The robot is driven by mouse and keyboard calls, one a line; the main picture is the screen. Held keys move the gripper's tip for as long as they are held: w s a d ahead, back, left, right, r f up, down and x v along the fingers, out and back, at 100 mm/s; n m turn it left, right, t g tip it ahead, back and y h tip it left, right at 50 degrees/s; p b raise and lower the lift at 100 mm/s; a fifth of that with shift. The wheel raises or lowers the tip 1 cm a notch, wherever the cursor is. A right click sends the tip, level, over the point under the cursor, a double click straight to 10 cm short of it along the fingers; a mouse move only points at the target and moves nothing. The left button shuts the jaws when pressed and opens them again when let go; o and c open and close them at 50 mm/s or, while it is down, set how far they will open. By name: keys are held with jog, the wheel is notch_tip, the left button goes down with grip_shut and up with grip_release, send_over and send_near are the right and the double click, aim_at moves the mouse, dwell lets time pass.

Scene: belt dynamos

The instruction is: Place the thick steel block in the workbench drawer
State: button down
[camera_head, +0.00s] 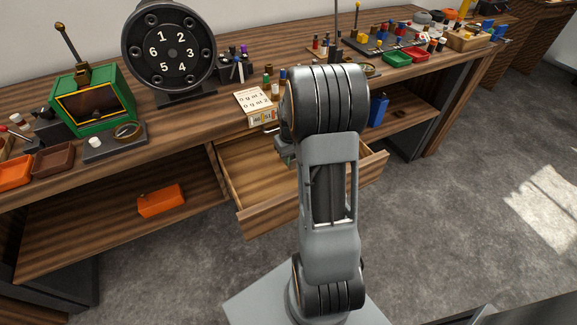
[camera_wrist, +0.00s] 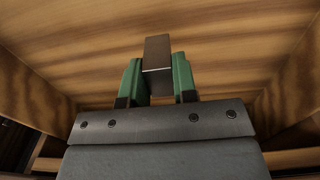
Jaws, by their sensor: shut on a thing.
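The steel block (camera_wrist: 157,52) is a small dark grey-brown piece between the green fingers of my gripper (camera_wrist: 157,72) in the wrist view. My gripper is shut on it. Wooden walls and a wooden floor surround the block in that view, so it is inside or just over the open drawer (camera_head: 240,180). I cannot tell whether the block touches the drawer floor. In the head view the drawer is pulled out from under the workbench (camera_head: 225,107), and my arm hides its middle and the block. Only a bit of my gripper (camera_head: 284,152) shows beside the arm.
A black numbered dial (camera_head: 170,50), a green box (camera_head: 95,100) and a white card (camera_head: 253,101) stand on the bench above. An orange box (camera_head: 161,201) lies on the lower shelf at left. The drawer's visible left part looks empty. Grey floor is clear at right.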

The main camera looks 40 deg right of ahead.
jog(key=shift+w+a+f, duration=0.1)
jog(key=shift+a+f, duration=0.25)
jog(key=shift+f, duration=0.1)
jog(key=shift+f+b, duration=0.3)
jog(key=shift+f, duration=1.2)
jog(key=shift+f, duration=0.1)
jog(key=c, duration=0.9)
grip_release()
